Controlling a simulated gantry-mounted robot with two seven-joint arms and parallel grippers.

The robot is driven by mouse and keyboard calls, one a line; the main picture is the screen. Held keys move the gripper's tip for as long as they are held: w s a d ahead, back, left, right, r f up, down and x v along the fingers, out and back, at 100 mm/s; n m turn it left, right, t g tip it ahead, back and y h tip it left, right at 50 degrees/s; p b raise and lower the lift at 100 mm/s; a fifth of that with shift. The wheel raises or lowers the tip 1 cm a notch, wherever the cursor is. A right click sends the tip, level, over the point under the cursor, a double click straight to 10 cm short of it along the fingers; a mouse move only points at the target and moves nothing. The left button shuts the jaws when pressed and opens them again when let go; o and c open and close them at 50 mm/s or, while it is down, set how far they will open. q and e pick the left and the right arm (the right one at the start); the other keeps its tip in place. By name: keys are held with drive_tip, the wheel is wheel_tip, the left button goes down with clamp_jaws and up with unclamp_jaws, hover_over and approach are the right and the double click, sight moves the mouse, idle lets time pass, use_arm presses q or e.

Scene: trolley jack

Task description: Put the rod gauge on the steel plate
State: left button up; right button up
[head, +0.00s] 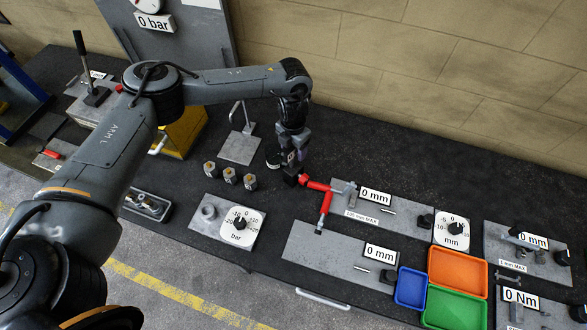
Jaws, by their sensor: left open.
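My left gripper (287,168) hangs over the dark bench, pointing down, open, beside a red angled piece (326,202) with a grey lower end. I cannot tell whether they touch. The red piece reaches over the left edges of two steel plates: an upper one (352,222) marked MAX with a 0 mm display, and a lower bare one (320,256) with another 0 mm display. A short bright rod (388,210) lies on the upper plate and another (362,268) on the lower. I cannot tell for certain which piece is the rod gauge. My right gripper is out of view.
Several small brass-topped blocks (229,175) stand left of the gripper. A bar dial (240,226) sits in front. Blue (410,288), orange (457,270) and green (455,309) trays lie at the right front. A yellow box (182,132) stands behind left. The bench behind the upper plate is clear.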

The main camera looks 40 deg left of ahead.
use_arm(q)
drive_tip(key=shift+c, duration=0.3)
clamp_jaws()
idle(1.2)
